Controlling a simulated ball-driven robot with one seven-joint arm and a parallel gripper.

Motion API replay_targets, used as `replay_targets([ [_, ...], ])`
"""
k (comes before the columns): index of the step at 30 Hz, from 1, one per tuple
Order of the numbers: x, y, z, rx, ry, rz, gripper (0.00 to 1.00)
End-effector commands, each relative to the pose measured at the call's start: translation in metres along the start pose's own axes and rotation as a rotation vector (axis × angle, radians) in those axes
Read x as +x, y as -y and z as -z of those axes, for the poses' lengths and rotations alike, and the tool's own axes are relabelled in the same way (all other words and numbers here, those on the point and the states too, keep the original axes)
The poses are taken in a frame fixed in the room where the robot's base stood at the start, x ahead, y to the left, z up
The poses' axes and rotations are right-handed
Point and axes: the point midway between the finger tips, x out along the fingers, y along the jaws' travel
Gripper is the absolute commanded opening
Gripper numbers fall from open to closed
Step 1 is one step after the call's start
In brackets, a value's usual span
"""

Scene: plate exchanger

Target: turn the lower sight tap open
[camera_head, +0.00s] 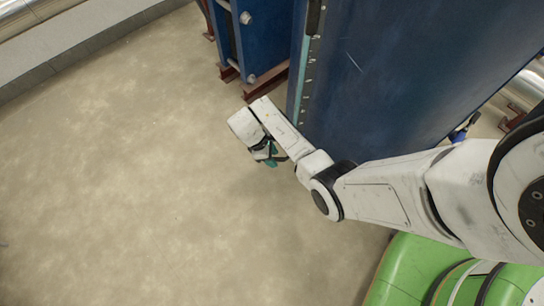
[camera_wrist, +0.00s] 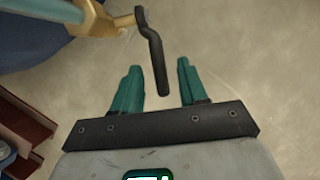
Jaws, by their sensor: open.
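In the wrist view, a sight tap has a brass body (camera_wrist: 122,21) and a cranked black lever (camera_wrist: 156,55). The lever's free end hangs down in the picture between the two teal fingers of my gripper (camera_wrist: 159,66). The fingers are apart, with a gap on each side of the lever, and I see no contact. I cannot tell how deep the lever lies between them. In the head view my gripper (camera_head: 266,155) is low beside the blue plate exchanger (camera_head: 385,70), mostly hidden by my wrist.
A pale tube (camera_wrist: 45,8) runs from the tap in the wrist view. Red-brown steel feet (camera_wrist: 24,128) stand at its left edge. In the head view a gauge strip (camera_head: 305,70) runs along the exchanger's edge. The concrete floor (camera_head: 120,180) at left is clear.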

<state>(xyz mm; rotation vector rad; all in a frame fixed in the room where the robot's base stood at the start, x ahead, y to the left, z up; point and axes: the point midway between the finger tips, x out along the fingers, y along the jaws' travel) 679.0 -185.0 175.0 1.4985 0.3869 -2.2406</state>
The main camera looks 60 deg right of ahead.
Motion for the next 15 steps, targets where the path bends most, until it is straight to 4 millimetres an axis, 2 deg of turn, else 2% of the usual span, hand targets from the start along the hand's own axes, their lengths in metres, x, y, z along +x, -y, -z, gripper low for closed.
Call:
replay_targets([
  [6, 0.0001, 0.0002, -0.0001, -0.001, 0.0, 0.0, 0.43],
  [15, 0.0, 0.0003, -0.0001, -0.001, 0.001, 0.0, 0.15],
])
